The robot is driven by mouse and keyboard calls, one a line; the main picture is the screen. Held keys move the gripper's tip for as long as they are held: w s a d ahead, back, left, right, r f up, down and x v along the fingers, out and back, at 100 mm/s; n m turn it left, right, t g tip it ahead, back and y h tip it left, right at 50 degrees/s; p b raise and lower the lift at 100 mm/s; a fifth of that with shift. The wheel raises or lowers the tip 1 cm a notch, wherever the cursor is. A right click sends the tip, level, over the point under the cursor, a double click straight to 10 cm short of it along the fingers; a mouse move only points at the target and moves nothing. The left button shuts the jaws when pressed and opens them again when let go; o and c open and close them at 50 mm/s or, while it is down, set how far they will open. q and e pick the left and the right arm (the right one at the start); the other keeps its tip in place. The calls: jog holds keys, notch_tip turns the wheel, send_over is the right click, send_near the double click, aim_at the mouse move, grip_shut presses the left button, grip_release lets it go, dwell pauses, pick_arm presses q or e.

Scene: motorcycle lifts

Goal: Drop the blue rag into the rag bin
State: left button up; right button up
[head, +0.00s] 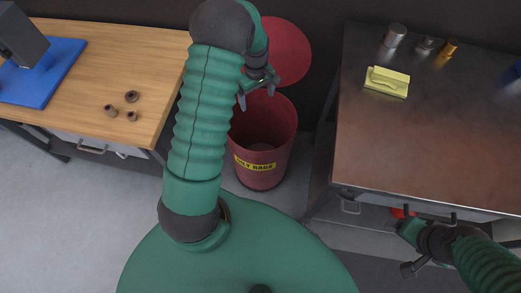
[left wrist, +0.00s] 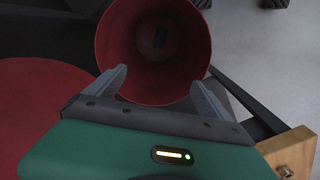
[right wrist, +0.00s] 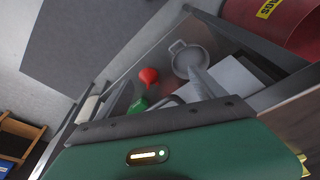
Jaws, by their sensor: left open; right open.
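The red rag bin (head: 260,174), labelled "OILY RAGS", stands on the floor between two benches, with its round lid (head: 287,55) open behind it. My left gripper (head: 257,97) is open and empty above the bin's back rim. In the left wrist view the bin (left wrist: 112,40) opens just beyond the parted fingers (left wrist: 160,76). A small dark patch shows at the bin's bottom; I cannot tell what it is. I cannot make out the blue rag for sure in any view. My right gripper (head: 403,246) is open by the right bench's front, at an open drawer (right wrist: 160,50).
The right metal bench (head: 430,130) holds a yellow sponge-like block (head: 387,82) and small cans (head: 395,36). The drawer holds a red bulb (right wrist: 148,75) and a grey strainer-like cup (right wrist: 186,58). The left wooden bench (head: 135,60) carries a flat blue mat (head: 45,85) and several small brown parts (head: 132,96).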

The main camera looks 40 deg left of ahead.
pick_arm(q)
notch_tip(320, 180, up, 8)
jog(key=p, duration=0.1)
jog(key=shift+a, duration=0.2)
